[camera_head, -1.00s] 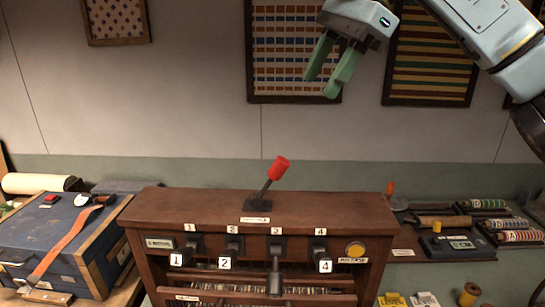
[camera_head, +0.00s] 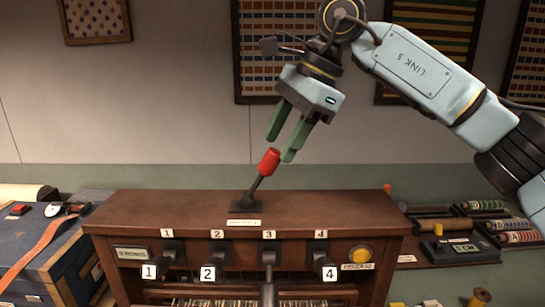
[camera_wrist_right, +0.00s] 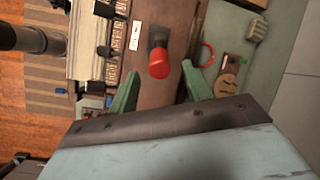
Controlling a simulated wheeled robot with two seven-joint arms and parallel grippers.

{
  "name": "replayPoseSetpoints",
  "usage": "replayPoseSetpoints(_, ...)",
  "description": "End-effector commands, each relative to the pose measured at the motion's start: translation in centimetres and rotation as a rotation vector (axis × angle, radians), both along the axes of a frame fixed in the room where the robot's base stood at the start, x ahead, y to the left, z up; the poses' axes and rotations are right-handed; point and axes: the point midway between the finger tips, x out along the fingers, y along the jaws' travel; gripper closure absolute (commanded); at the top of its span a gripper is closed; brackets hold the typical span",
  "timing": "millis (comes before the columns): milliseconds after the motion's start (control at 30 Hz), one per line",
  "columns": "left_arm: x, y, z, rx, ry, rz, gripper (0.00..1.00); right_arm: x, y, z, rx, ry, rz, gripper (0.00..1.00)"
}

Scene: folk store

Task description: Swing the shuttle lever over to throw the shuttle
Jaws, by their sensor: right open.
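The shuttle lever (camera_head: 265,172) stands on top of the brown wooden loom cabinet (camera_head: 330,205). It has a red knob and a dark stem, and it leans to the right from a black base. My right gripper (camera_head: 281,146) is open just above the red knob, with its green fingers pointing down. The knob also shows in the right wrist view (camera_wrist_right: 159,63), ahead of the two open fingers and roughly between them. I cannot tell whether a finger touches it. My left gripper is not in view.
Numbered black levers (camera_head: 268,258) and a yellow button (camera_head: 361,254) line the cabinet front. A blue case (camera_head: 45,260) with an orange strap is at left. Spools and a dark device (camera_head: 455,250) lie at right. Framed textiles hang on the wall behind.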

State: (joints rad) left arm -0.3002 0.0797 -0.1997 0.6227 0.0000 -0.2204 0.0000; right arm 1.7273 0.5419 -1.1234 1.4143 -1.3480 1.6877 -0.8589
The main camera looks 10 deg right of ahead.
Motion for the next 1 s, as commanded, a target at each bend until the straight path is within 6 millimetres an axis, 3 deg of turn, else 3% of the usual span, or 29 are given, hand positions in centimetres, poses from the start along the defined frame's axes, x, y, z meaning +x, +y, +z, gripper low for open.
replayPoseSetpoints(233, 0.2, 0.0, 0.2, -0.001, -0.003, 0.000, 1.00, 0.4, 1.4, -3.1, 0.000, 0.001, -0.001, 0.51)
replayPoseSetpoints(633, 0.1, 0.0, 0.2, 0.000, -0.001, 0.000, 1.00, 0.5, 1.8, -3.8, 0.001, -0.001, 0.000, 0.51)
replayPoseSetpoints(1000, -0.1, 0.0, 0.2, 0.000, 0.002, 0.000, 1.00, 0.5, 1.8, -3.8, 0.000, -0.001, 0.000, 0.98)
